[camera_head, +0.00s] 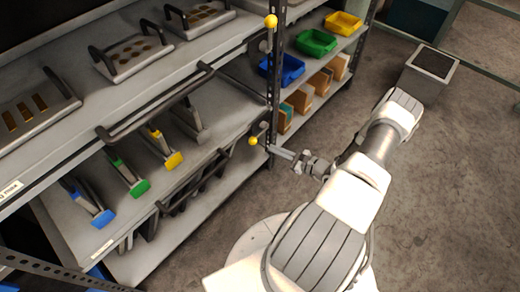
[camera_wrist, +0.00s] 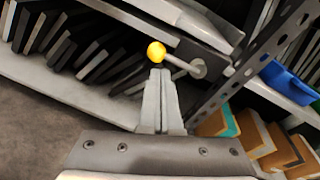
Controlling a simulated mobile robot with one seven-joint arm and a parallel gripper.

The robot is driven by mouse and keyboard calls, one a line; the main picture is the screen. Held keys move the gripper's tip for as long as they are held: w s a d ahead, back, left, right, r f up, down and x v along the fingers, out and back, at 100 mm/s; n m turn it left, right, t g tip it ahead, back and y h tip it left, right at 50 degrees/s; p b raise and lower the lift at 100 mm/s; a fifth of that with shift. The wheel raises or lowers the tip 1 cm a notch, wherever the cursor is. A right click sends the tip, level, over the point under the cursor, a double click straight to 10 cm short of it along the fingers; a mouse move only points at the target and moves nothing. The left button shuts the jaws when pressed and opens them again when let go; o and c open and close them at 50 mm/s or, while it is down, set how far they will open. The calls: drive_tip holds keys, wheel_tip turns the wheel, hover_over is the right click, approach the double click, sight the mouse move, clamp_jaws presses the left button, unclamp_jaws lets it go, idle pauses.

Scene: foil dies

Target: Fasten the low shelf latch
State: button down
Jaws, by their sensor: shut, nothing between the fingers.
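The low shelf latch shows as a yellow ball knob (camera_head: 253,141) on a short rod, beside the rack's front upright. In the wrist view the yellow knob (camera_wrist: 156,52) is at the upper middle, and its rod runs right to a round grey pivot (camera_wrist: 198,68). My gripper (camera_head: 273,149) is just right of the knob in the head view. My gripper's fingers (camera_wrist: 160,76) are together and empty, with their tips just below the knob in the wrist picture. I cannot tell whether they touch it.
The low shelf (camera_head: 75,215) holds tools with blue, green and yellow ends. A higher latch knob (camera_head: 271,21) sits up the perforated upright (camera_head: 275,75). The neighbouring rack holds blue (camera_head: 283,70), green (camera_head: 316,43) and yellow (camera_head: 343,24) bins. Floor at right is mostly clear, beyond a grey box (camera_head: 428,75).

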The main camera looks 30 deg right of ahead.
sight(259, 135)
wheel_tip(259, 135, down, 6)
drive_tip(key=s+m+t+h, duration=0.1)
drive_tip(key=m, duration=0.2)
drive_tip(key=shift+s+a+h+b, duration=0.2)
drive_tip(key=shift+s+h+b, duration=0.15)
drive_tip(key=shift+h, duration=0.05)
drive_tip(key=shift+f, duration=0.1)
drive_tip(key=b+x, duration=0.3)
drive_tip(key=x, duration=0.7)
drive_tip(key=shift+s+a+r, duration=0.1)
drive_tip(key=shift+s+r, duration=0.05)
drive_tip(key=shift+r, duration=0.5)
drive_tip(key=shift+s+a+r, duration=0.1)
drive_tip(key=shift+s+r, duration=0.05)
drive_tip(key=shift+r, duration=0.45)
drive_tip(key=shift+s+a+r, duration=0.1)
drive_tip(key=shift+s+r, duration=0.1)
drive_tip(key=shift+r, duration=0.45)
